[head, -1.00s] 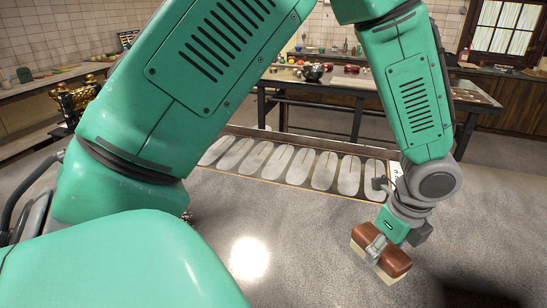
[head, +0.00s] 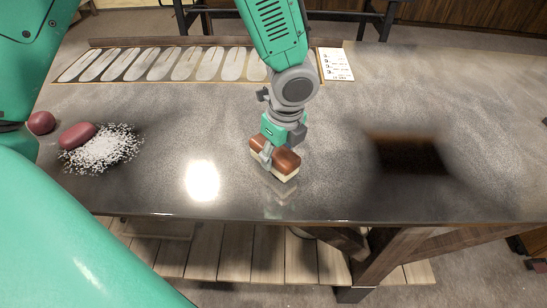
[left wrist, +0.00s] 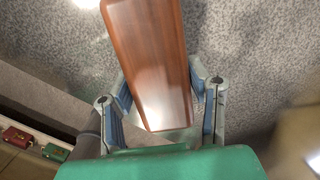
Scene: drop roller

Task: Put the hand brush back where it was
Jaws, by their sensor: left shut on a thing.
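The hand brush (head: 287,163) is a reddish-brown wooden block with pale bristles underneath. My left gripper (head: 266,153) is shut on it near the middle front of the worktable. The bristles face down and a faint reflection shows below them; I cannot tell whether they touch the top. In the left wrist view the brown brush back (left wrist: 153,60) lies between the two fingers of the left gripper (left wrist: 160,100). My right gripper does not show clearly.
The dark worktable (head: 330,110) carries white crumbs (head: 105,152) beside red rounded pieces (head: 77,135) at left. A strip of pale oval outlines (head: 160,64) and a written card (head: 336,64) lie at the back. A dark blurred rectangle (head: 407,155) shows at right.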

